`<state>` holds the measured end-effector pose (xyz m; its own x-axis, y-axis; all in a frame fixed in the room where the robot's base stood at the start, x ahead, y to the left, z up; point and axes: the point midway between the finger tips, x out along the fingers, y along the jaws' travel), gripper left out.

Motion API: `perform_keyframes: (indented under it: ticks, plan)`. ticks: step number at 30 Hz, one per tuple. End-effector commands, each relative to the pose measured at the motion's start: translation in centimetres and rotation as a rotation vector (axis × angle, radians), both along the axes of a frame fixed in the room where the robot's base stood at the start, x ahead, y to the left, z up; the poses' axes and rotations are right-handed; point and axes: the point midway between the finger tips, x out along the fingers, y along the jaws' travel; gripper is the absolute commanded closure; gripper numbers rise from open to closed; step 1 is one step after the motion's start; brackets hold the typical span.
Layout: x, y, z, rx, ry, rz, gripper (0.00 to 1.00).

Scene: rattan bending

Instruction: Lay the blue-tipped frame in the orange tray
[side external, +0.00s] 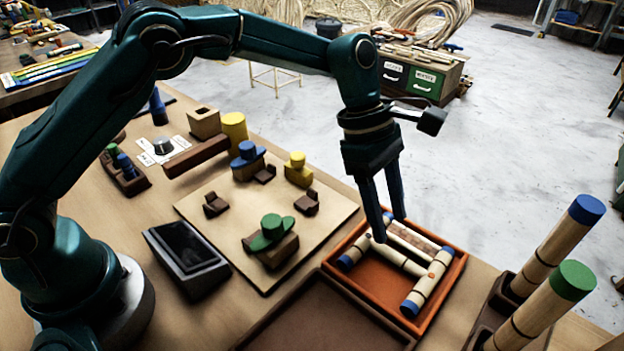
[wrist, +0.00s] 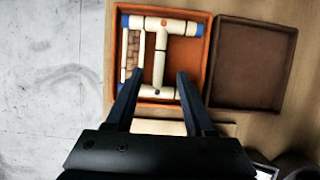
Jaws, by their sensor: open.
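The blue-tipped frame (side external: 427,284) is pale rattan with blue end caps, two end bars joined by a crossbar. It lies in the orange tray (side external: 462,268); in the wrist view the frame (wrist: 160,58) shows inside the walls of the orange tray (wrist: 204,60). My gripper (side external: 390,229) is open, pointing down over the tray. In the wrist view my gripper (wrist: 157,81) has its fingertips apart, one on each side of the crossbar, close to the nearer end bar. Whether the fingers touch the frame I cannot tell. They partly hide the nearer bar.
A woven panel (wrist: 131,52) lies beside the frame in the tray. An empty brown tray (side external: 300,318) adjoins it. A board (side external: 225,232) holds blocks with green, blue and yellow pegs. Upright blue-capped (side external: 562,240) and green-capped (side external: 540,310) rods stand at the right.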

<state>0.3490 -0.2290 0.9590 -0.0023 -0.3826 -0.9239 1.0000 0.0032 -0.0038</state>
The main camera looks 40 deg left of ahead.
Motion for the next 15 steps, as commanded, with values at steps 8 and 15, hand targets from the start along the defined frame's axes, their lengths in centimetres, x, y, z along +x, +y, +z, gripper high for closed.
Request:
perform_keyframes:
  ticks: [8, 15]
  plan:
    - [0.1, 1.8, 4.6, -0.002, -0.004, 0.002, 0.46]
    - [-0.2, 3.0, 6.5, 0.01, -0.037, -0.038, 0.46]
